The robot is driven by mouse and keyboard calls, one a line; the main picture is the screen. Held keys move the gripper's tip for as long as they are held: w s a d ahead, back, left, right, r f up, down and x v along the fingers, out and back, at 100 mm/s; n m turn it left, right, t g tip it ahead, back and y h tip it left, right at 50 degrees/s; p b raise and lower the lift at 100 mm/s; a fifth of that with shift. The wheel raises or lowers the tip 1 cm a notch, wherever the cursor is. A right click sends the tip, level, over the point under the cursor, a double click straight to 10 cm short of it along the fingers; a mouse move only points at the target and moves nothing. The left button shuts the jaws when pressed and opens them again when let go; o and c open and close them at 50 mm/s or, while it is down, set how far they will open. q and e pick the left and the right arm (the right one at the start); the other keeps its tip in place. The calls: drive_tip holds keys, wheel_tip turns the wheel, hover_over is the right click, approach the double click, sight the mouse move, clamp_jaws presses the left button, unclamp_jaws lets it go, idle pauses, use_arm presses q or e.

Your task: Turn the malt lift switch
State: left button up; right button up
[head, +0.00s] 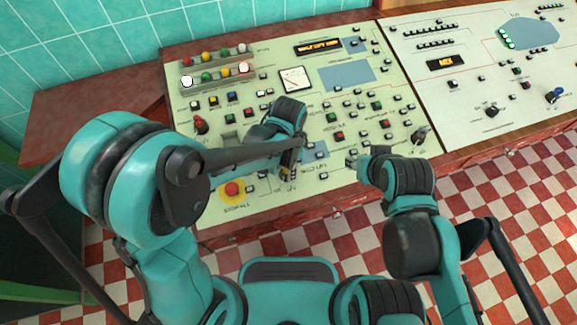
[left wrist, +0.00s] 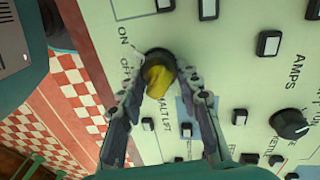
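The malt lift switch (left wrist: 158,80) is a yellow knob on a round black base, with "MALT LIFT" beside it and "ON" and "OFF" nearby. In the left wrist view my left gripper (left wrist: 163,76) straddles it, one finger on each side. A small gap seems to show on the right; contact on the left is unclear. In the head view my left gripper (head: 291,158) reaches down to the lower middle of the pale green panel (head: 225,65) and partly hides the switch. My right gripper (head: 355,163) is over the panel's lower right; its fingers are too small to read.
A red stop button on a yellow plate (head: 232,190) lies left of my left gripper. Buttons crowd the panel. Below its front edge is a checkered floor (head: 520,200).

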use_arm(q)
drive_tip(key=shift+n, duration=2.4)
drive_tip(key=shift+w+a+n, duration=0.1)
drive_tip(key=shift+n, duration=2.1)
drive_tip(key=o, duration=1.2)
drive_tip(key=shift+c, duration=0.2)
wheel_tip(320, 180, up, 12)
drive_tip(key=shift+a, duration=0.1)
